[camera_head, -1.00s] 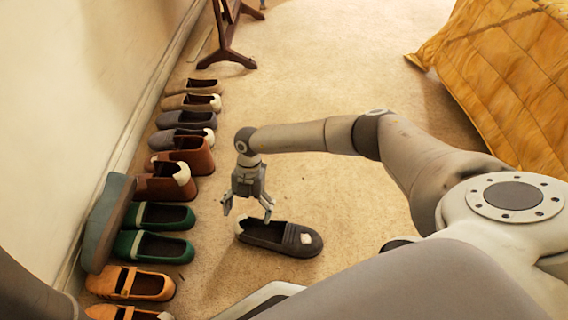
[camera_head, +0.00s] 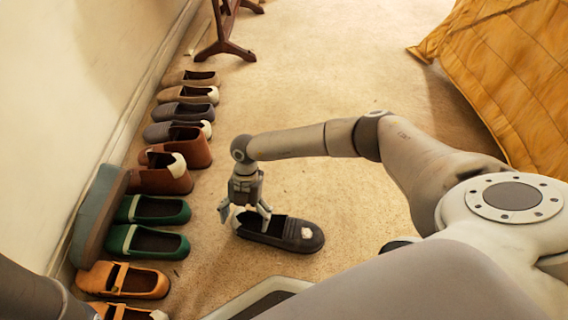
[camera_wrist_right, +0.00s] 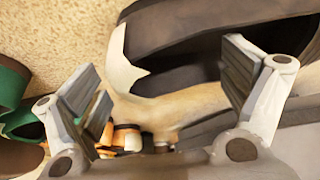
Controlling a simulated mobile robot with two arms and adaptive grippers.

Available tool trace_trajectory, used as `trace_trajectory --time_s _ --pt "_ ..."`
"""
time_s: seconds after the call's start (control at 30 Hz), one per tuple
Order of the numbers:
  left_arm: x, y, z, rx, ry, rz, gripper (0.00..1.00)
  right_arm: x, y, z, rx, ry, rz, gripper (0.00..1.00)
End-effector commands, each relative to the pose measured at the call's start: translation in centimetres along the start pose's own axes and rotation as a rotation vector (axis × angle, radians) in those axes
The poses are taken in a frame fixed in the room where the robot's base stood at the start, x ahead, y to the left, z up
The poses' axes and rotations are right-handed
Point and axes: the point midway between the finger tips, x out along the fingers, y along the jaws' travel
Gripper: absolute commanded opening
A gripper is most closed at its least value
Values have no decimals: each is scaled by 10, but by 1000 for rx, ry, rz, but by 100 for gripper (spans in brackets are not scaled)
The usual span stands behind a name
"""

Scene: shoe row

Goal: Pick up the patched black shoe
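The patched black shoe (camera_head: 285,234) lies alone on the carpet, right of the shoe row, with a pale patch on its toe. Its heel end, with a cream patch (camera_wrist_right: 121,72), shows in the right wrist view. My right gripper (camera_head: 245,213) points down at the heel end, fingers spread and holding nothing. In the right wrist view the open fingers (camera_wrist_right: 163,88) have the heel patch between them, and the right finger overlaps the shoe's opening. I cannot tell whether either finger touches the shoe. My left gripper is not in view.
A row of several shoes runs along the left wall, including green shoes (camera_head: 152,243), brown shoes (camera_head: 166,180) and orange shoes (camera_head: 122,280). A wooden stand (camera_head: 227,38) is at the top. A yellow quilt (camera_head: 510,75) hangs at the upper right. Carpet between is clear.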

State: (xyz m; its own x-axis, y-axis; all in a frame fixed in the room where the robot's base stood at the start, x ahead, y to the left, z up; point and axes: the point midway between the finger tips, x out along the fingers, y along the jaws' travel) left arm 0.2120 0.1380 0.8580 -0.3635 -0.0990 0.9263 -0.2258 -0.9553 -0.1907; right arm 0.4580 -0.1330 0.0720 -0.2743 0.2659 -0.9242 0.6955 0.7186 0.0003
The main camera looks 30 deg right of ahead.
Motion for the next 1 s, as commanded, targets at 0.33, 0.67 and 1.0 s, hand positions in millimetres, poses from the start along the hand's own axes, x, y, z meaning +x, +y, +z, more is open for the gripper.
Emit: trace_trajectory --time_s 0.33,0.67,1.0 --pt "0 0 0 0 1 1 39 0 0 -1 0 1 0 49" --pt "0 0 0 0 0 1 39 0 0 -1 0 3 -1 36" --pt "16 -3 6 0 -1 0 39 -21 0 -9 1 2 -1 34"
